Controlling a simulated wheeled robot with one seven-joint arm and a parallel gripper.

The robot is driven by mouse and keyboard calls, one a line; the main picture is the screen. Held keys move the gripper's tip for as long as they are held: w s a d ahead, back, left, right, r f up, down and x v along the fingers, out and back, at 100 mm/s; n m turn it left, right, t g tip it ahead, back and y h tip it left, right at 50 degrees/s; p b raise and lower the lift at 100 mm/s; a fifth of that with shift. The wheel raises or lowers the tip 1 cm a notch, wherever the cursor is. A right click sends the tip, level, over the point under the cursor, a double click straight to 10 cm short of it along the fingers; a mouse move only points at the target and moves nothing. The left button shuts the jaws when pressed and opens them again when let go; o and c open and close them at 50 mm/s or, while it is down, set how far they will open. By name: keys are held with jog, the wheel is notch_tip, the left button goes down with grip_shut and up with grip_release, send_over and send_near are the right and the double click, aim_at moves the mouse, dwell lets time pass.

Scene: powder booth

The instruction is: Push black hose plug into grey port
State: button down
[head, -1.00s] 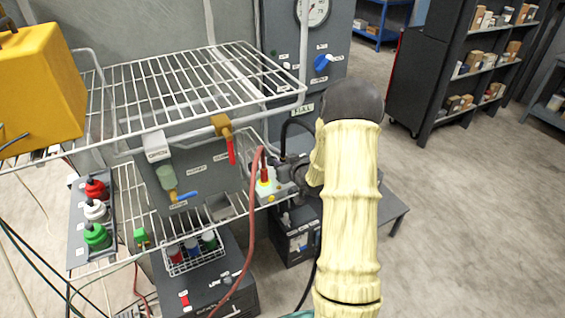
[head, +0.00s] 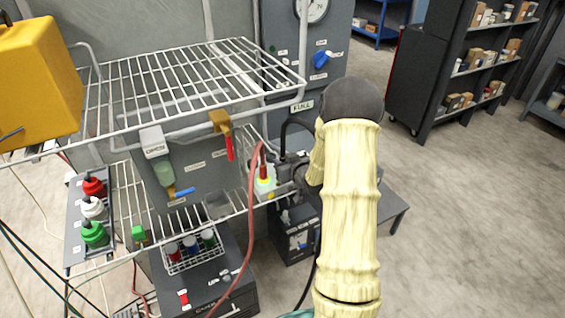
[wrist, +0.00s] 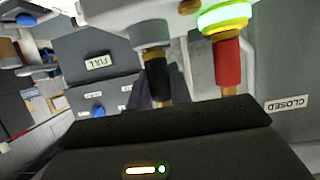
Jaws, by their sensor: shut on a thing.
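The black hose plug (wrist: 157,80) stands upright below the grey port (wrist: 150,36) in the wrist view. Its top meets the port's collar; I cannot tell how deep it sits. My gripper (head: 294,172) is beside the ports at the shelf's right end in the head view and is shut on the black plug. Its dark body fills the bottom of the wrist view and its fingertips are hidden. A black hose (head: 290,124) arcs up behind the gripper. In the head view the plug and port are hidden by the gripper.
A red plug (wrist: 228,68) sits close right of the black plug, in a port with a glowing green-yellow ring (wrist: 224,17). Its red hose (head: 250,225) hangs down in front. The wire shelf (head: 200,85) lies above left. Open floor is at right.

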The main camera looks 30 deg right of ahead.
jog(key=shift+f, duration=0.25)
jog(key=shift+s, duration=0.15)
dwell(0.3)
jog(key=c, duration=1.2)
grip_release()
jog(key=shift+f, duration=0.1)
jog(key=b+v, duration=0.3)
jog(key=v, duration=1.4)
jog(key=shift+r, duration=0.2)
jog(key=shift+a, duration=0.1)
